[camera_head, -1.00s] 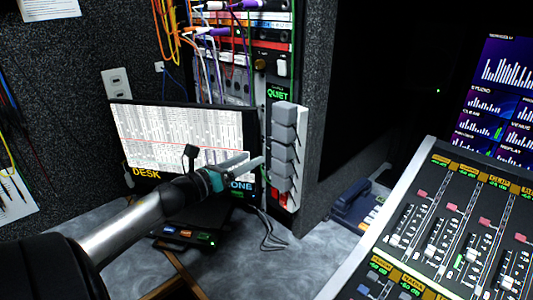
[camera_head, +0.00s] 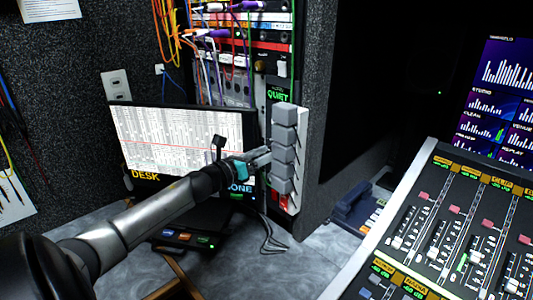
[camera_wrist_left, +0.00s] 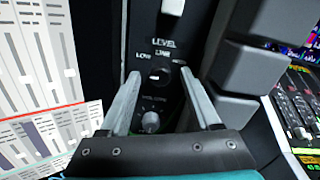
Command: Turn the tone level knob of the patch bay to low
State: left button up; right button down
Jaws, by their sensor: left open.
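The patch bay rack (camera_head: 228,60) stands at the back, with many cables in it. Its lower panel shows in the left wrist view (camera_wrist_left: 170,28), marked LEVEL with smaller LOW and LINE lettering. Below that lettering is a dark round knob or socket (camera_wrist_left: 158,76); I cannot tell which. Lower down is a grey round knob (camera_wrist_left: 151,122) with a pale pointer mark. My left gripper (camera_head: 262,154) is open, its fingers pointing at this panel; the fingers (camera_wrist_left: 156,76) lie on either side of the round parts in the wrist view. Nothing is between them. Contact cannot be told.
Stacked grey blocks (camera_head: 284,150) stand close right of my left gripper. A monitor (camera_head: 180,135) marked DESK is behind my left arm. A sound desk (camera_head: 450,230) fills the right. The grey counter (camera_head: 235,265) is partly clear.

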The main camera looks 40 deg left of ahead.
pick_arm(q)
grip_shut()
dwell(0.4)
pick_arm(e)
jog(key=shift+r, duration=0.2)
pick_arm(q)
jog(key=shift+n+p, duration=5.05)
jog(key=shift+n, duration=3.95)
pick_arm(e)
notch_tip(320, 180, up, 10)
jog(key=s+a, duration=0.2)
jog(key=shift+s+f+g, duration=0.25)
jog(key=shift+s+g, duration=0.05)
jog(key=shift+s, duration=0.05)
